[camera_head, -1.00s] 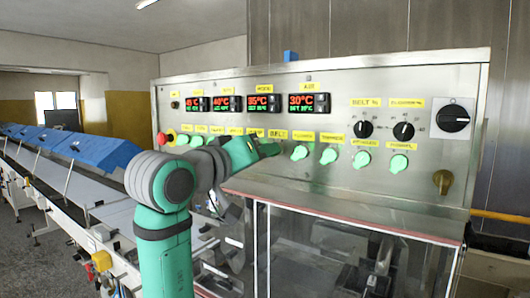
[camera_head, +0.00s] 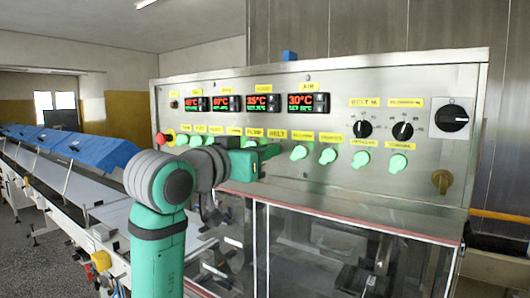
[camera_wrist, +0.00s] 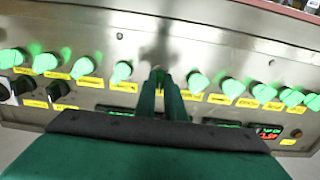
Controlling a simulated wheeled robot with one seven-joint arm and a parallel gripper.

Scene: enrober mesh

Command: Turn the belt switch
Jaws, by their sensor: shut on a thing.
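The control panel (camera_head: 400,185) carries a row of green switches with yellow labels. My gripper (camera_head: 272,151) is at the panel just below the yellow BELT label (camera_head: 276,134). In the wrist view the two green fingers (camera_wrist: 160,76) reach the panel close together, in the row between two green switches. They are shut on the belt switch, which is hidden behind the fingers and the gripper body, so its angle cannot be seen.
Green switches stand close on both sides, one to the right (camera_head: 299,152) and several to the left. Black dials (camera_head: 403,131) and a black rotary switch (camera_head: 452,118) are farther right. A clear-sided cover (camera_head: 330,245) juts out below the panel.

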